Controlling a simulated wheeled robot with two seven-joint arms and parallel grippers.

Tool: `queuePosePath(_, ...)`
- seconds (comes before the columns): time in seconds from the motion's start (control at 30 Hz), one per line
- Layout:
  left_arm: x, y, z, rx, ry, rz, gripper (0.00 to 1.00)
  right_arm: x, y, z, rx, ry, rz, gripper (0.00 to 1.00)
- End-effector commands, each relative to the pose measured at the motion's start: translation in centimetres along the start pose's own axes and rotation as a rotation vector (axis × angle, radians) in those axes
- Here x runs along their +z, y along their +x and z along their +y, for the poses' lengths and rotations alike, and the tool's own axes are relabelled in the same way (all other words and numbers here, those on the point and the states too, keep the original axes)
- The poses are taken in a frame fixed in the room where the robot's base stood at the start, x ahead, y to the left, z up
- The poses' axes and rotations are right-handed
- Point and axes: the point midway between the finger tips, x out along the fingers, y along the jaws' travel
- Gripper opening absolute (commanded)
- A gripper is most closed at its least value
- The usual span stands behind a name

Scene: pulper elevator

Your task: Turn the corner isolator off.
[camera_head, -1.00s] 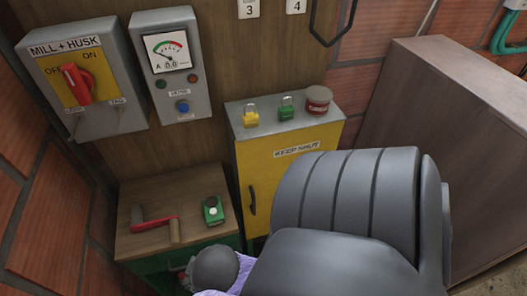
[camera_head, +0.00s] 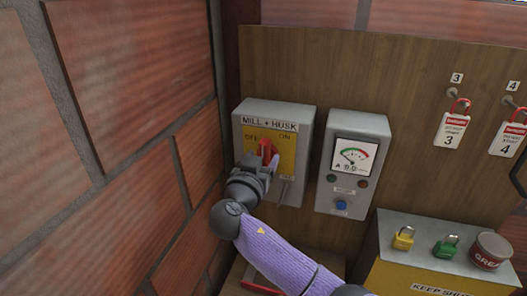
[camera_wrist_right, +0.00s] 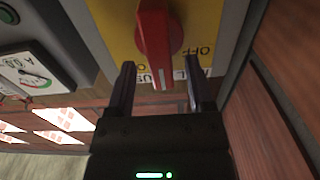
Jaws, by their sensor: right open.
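The corner isolator (camera_head: 250,118) is a grey box marked MILL + HUSK on the wooden panel, beside the brick corner. It has a yellow plate with OFF at left and ON at right. Its red handle (camera_head: 265,150) stands roughly upright, partly hidden by my right gripper (camera_head: 262,168). In the right wrist view the scene is upside down, and the red handle (camera_wrist_right: 157,30) has a white mark at its near end. The two fingers of my right gripper (camera_wrist_right: 160,64) are open, one to each side of the handle, with visible gaps. My left gripper is out of view.
A grey meter box (camera_head: 352,125) hangs right of the isolator. Yellow (camera_head: 403,240) and green (camera_head: 446,248) padlocks and a red tin (camera_head: 490,250) stand on a yellow cabinet. Tags hang at right. A brick wall (camera_head: 130,120) closes the left side.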

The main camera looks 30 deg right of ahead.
Motion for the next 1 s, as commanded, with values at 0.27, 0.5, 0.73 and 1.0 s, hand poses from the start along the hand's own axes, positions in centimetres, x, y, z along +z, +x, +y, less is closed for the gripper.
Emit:
queuePosePath(0.27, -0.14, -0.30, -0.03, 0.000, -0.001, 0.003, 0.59, 0.08, 1.38, 0.04, 0.000, 0.000, -0.002, 0.68)
queuePosePath(0.5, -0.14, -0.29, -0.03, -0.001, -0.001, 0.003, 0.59, 0.10, 1.34, 0.04, 0.000, -0.001, -0.002, 0.38)
queuePosePath(0.73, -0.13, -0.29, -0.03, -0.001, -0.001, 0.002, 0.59, 0.11, 1.32, 0.04, 0.000, -0.001, -0.003, 0.00)
queuePosePath(1.0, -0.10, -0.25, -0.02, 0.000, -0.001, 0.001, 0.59, 0.13, 1.31, 0.02, 0.000, -0.013, -0.003, 0.00)
